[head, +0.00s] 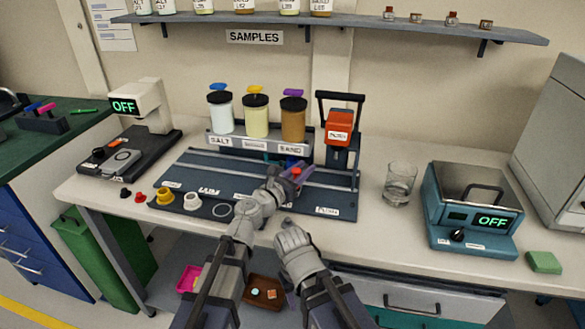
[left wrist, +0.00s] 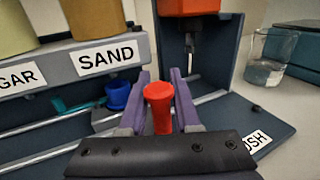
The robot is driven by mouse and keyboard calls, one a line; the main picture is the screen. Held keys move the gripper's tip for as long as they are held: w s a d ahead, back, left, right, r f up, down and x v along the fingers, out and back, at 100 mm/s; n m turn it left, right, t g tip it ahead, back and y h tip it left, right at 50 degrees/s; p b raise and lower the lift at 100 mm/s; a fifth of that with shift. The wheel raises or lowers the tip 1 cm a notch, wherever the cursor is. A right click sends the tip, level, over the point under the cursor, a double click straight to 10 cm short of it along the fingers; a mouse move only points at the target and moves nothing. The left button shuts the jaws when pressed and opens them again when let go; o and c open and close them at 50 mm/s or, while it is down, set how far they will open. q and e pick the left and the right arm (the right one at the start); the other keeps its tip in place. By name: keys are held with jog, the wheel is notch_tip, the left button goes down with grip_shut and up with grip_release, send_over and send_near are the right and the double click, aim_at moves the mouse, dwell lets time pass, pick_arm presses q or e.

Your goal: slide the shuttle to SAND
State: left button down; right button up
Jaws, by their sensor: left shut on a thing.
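My left gripper (head: 292,176) is shut on the red knob (left wrist: 160,100), which stands upright between its purple fingers. In the head view the knob (head: 297,171) is just in front of the SAND label (head: 290,149), under the brown-filled jar (head: 293,119). In the left wrist view a small blue cup (left wrist: 118,95) sits behind and left of the knob, below the right part of the SAND label (left wrist: 106,57). The metal rails (left wrist: 50,154) run past there. The shuttle body is mostly hidden by my gripper.
A press with a red head (head: 339,127) stands right of the jars. A glass beaker (head: 399,180) and a teal device reading OFF (head: 470,240) are further right. A balance (head: 130,150) is at left. Coloured small parts (head: 160,197) lie along the front left edge.

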aim_at(295, 176)
pick_arm(q)
jog(key=c, duration=0.8)
grip_release()
jog(key=shift+o, duration=0.2)
jog(key=v, duration=0.8)
